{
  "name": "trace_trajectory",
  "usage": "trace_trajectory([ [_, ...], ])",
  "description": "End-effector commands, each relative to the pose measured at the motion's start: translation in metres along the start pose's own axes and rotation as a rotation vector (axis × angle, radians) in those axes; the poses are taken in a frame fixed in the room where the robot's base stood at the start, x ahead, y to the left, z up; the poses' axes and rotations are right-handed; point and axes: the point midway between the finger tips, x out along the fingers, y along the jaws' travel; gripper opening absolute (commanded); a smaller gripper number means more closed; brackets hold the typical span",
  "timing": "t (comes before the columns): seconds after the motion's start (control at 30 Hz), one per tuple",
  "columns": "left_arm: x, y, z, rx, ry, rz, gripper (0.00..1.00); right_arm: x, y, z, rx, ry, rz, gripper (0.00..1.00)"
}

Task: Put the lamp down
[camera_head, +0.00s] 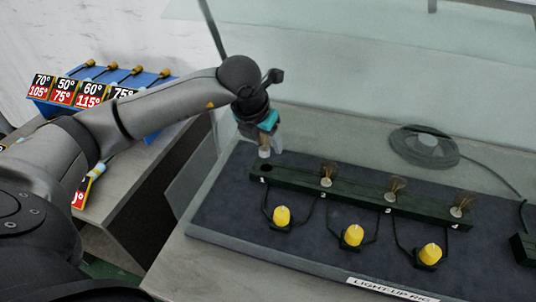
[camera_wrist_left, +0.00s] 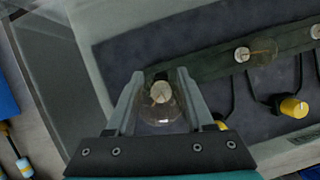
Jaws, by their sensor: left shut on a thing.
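My left gripper (camera_head: 264,143) is over the left end of the dark green lamp rail (camera_head: 358,199), by the hole marked 1. In the left wrist view the gripper (camera_wrist_left: 160,95) is shut on a clear glass lamp (camera_wrist_left: 160,112) with a pale round base. In the head view the lamp (camera_head: 264,152) shows just below the fingers, close to the hole. I cannot tell whether its base touches the rail. Other lamps (camera_head: 327,176) stand upright along the rail. My right gripper is not in view.
Yellow knobs (camera_head: 282,216) on dark mounts stand before the rail, with cables between. A coiled cable (camera_head: 424,147) lies behind. Glass panels (camera_head: 400,60) enclose the back. A blue rack with temperature cards (camera_head: 66,92) stands on the left table.

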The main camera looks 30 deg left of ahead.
Motion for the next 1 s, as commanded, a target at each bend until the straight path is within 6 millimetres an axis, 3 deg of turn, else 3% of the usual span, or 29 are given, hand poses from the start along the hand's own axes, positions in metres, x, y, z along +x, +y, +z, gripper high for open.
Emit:
trace_trajectory([
  [0.27,0.04,-0.001,-0.018,-0.001,0.004,-0.001,0.0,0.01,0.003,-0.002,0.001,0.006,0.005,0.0],
  [0.33,0.046,0.0,-0.014,-0.002,0.001,-0.001,0.0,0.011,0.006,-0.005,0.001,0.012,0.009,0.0],
  [1.0,0.055,0.002,-0.015,-0.001,0.0,0.0,0.0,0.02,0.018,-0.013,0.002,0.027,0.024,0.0],
])
